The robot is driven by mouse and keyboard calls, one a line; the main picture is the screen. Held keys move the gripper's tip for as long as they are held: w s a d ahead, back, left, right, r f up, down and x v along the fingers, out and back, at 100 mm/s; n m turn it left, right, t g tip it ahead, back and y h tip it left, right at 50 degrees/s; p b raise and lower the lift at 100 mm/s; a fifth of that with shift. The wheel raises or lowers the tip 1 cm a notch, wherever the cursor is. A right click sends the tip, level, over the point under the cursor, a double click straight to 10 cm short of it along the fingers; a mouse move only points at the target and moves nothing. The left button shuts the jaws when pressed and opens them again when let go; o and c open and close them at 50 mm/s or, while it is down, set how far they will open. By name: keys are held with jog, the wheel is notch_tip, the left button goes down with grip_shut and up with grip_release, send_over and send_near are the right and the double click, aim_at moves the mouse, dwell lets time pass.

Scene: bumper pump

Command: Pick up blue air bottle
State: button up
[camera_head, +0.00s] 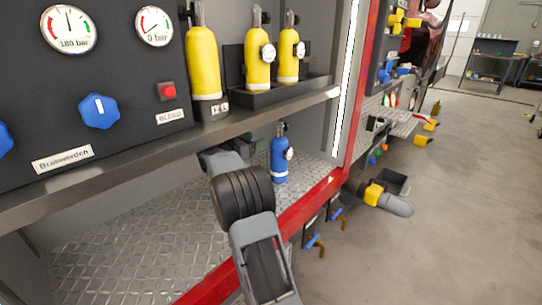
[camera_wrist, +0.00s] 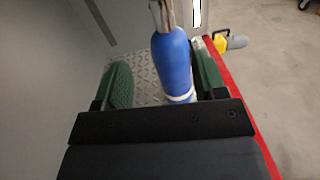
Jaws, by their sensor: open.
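The blue air bottle (camera_head: 279,158) stands upright on the lower metal shelf, near its right end, with a grey valve and small gauge on top. My gripper (camera_head: 247,143) is just left of the bottle in the head view, largely hidden behind my own arm. In the wrist view, the bottle (camera_wrist: 172,62) stands between the two green fingers of my gripper (camera_wrist: 163,82), closer to the right finger. A gap shows between the left finger and the bottle. The gripper is open. Whether the right finger touches the bottle is unclear. The bottle's lowest part is hidden by the gripper body in the wrist view.
The diamond-plate shelf (camera_head: 130,225) has a red front edge (camera_head: 310,203). The upper shelf (camera_head: 150,141) overhangs it, carrying yellow bottles (camera_head: 203,62). A bright post (camera_head: 346,80) rises right of the blue bottle. Clear shelf surface lies to the left.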

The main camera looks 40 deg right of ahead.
aim_at(277, 131)
jog(key=shift+s+d+f+b, duration=0.1)
jog(key=shift+d+b, duration=0.7)
jog(key=shift+d, duration=5.9)
jog(key=shift+c, duration=0.3)
grip_shut()
jog(key=shift+r, duration=0.2)
